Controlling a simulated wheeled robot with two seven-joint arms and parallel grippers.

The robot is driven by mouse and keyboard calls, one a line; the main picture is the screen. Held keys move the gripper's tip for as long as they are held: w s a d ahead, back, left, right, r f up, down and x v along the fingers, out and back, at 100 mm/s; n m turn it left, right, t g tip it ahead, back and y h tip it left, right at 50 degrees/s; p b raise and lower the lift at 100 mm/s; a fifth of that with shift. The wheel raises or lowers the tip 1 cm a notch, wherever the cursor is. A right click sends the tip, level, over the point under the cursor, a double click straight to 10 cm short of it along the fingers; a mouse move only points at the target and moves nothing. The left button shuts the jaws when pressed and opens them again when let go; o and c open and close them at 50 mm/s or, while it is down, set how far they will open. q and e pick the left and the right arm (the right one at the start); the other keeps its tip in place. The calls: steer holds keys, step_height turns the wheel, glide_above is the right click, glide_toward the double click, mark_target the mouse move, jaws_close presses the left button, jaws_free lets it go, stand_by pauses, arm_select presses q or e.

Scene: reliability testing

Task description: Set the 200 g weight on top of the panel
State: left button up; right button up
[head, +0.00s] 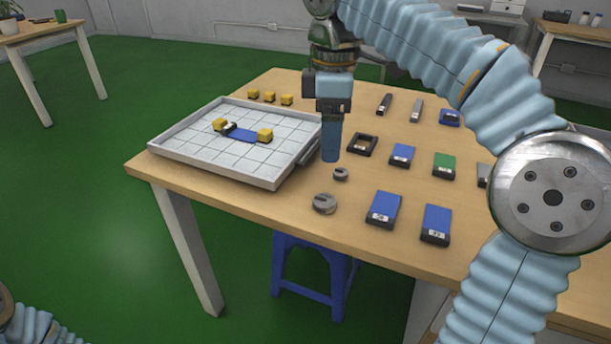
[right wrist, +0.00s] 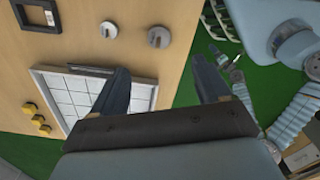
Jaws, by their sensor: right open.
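Two round grey weights lie on the wooden table, a larger one (head: 325,204) in front and a smaller one (head: 340,174) just behind it; their markings are too small to read. In the right wrist view the larger weight (right wrist: 159,37) is right of the smaller weight (right wrist: 112,30). A blue panel (head: 242,135) lies between two yellow blocks in the white tray, with a dark piece at its left end. My right gripper (head: 331,158) points down above the table, near the tray's right side and behind the weights. Its jaws (right wrist: 162,85) are open and empty.
The white gridded tray (head: 190,147) covers the table's left end, with a handle on its right side. Several yellow blocks (head: 270,97) stand behind it. Blue and green boxes (head: 444,165) and a dark open frame (head: 362,144) occupy the right half. A blue stool (head: 310,262) stands below.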

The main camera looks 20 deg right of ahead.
steer(key=w+f, duration=0.1)
steer(key=b, duration=0.2)
glide_above(325, 193)
steer(key=s, duration=0.1)
steer(key=f, duration=0.6)
steer(key=shift+s+a+f, duration=0.1)
steer(key=shift+a+f, duration=0.25)
steer(key=f, duration=0.4)
steer(key=f+b, duration=0.1)
steer(key=f, duration=0.1)
steer(key=shift+s+a, duration=0.1)
steer(key=shift+s, duration=0.15)
arm_select(q)
steer(key=f, duration=0.1)
steer(key=w+f, duration=0.1)
steer(key=f, duration=0.1)
steer(key=shift+a, duration=0.1)
arm_select(e)
steer(key=c, duration=1.3)
steer(key=shift+o, duration=0.2)
steer(key=shift+r, duration=0.1)
